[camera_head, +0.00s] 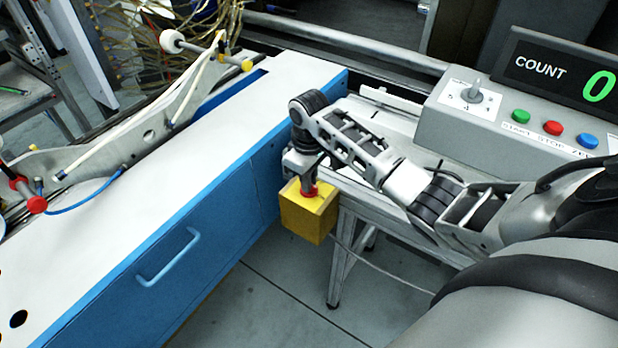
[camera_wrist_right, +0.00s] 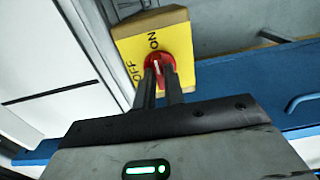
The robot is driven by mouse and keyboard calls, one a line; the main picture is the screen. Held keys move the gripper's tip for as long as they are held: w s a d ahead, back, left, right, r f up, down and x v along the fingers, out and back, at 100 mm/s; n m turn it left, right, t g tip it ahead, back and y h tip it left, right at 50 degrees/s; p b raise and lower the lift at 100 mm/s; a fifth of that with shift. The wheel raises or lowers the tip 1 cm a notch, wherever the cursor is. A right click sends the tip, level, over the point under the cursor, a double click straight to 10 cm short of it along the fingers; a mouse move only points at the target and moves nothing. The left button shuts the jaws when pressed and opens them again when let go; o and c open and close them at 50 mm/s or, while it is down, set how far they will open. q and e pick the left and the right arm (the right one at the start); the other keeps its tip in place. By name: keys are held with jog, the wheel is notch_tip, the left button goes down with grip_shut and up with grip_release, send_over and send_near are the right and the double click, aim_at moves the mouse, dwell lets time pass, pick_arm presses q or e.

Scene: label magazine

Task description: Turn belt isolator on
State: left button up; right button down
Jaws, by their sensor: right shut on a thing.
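The belt isolator is a yellow box (camera_head: 303,218) with a red knob (camera_head: 309,191), beside the blue-sided bench in the head view. My right gripper (camera_head: 307,180) reaches down from above onto the knob. In the right wrist view the box (camera_wrist_right: 180,38) carries the words OFF at its left and ON at its top. The two dark fingers are shut on the red knob (camera_wrist_right: 160,62), one on either side. The knob's white mark runs roughly toward ON. The fingers hide the knob's lower part. My left gripper is not in view.
A white-topped bench (camera_head: 190,170) with a blue front and a handle (camera_head: 168,257) lies left of the box. A grey control panel (camera_head: 460,120) with a dial, several coloured buttons and a green-digit COUNT display (camera_head: 560,70) stands at right. A cable runs from the box's area.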

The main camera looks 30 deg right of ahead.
jog(key=shift+r, duration=0.1)
jog(key=c, duration=1.5)
grip_release()
jog(key=shift+r, duration=7.95)
